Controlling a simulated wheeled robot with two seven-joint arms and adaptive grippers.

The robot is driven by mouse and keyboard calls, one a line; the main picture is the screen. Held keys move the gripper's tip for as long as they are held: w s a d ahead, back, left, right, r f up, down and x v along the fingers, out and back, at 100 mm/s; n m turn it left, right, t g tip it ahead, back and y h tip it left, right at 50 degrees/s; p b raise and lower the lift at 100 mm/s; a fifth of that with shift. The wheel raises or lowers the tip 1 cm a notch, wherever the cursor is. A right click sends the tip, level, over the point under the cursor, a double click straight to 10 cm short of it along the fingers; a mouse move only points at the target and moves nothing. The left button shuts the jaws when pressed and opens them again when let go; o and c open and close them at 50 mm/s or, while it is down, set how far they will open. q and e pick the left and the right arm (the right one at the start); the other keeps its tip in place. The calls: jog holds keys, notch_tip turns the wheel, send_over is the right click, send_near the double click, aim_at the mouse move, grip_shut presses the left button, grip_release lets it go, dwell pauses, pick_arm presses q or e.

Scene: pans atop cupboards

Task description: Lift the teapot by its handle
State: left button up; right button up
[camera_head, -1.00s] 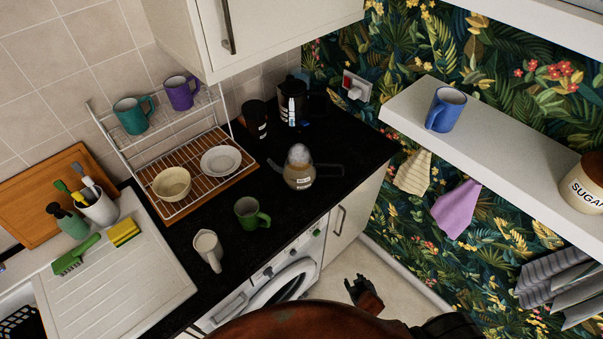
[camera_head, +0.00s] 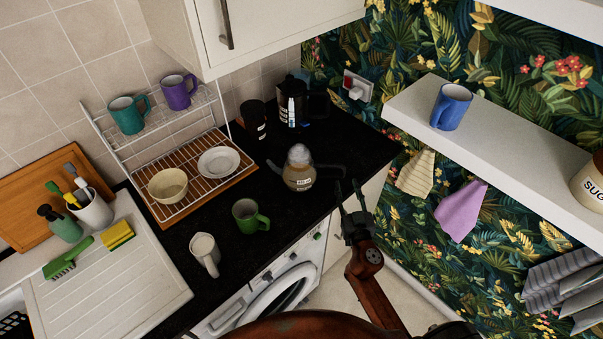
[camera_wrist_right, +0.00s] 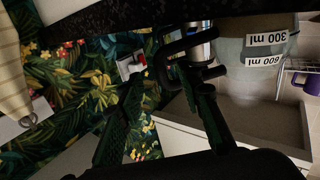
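The teapot is a glass pot with tan contents and a clear rounded top (camera_head: 298,177), standing on the black counter. Its dark handle (camera_head: 330,171) points right, toward the counter's front edge. In the right wrist view the pot (camera_wrist_right: 258,65) appears upside down with "300 ml" and "600 ml" labels, and its dark handle (camera_wrist_right: 172,50) lies just beyond the fingertips. My right gripper (camera_head: 349,185) is open and empty, its fingers spread just short of the handle's end. The fingers also show in the right wrist view (camera_wrist_right: 163,85). My left gripper is not visible.
A green mug (camera_head: 247,217) and a white jug (camera_head: 205,254) stand left of the pot on the counter. A shelf (camera_head: 500,138) with a blue mug (camera_head: 451,106) juts from the right wall.

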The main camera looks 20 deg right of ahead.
aim_at(344, 177)
jog(key=x, duration=0.6)
jog(key=shift+w+f, duration=0.2)
jog(key=shift+f, duration=0.15)
grip_shut()
dwell(0.3)
jog(key=shift+r, duration=0.15)
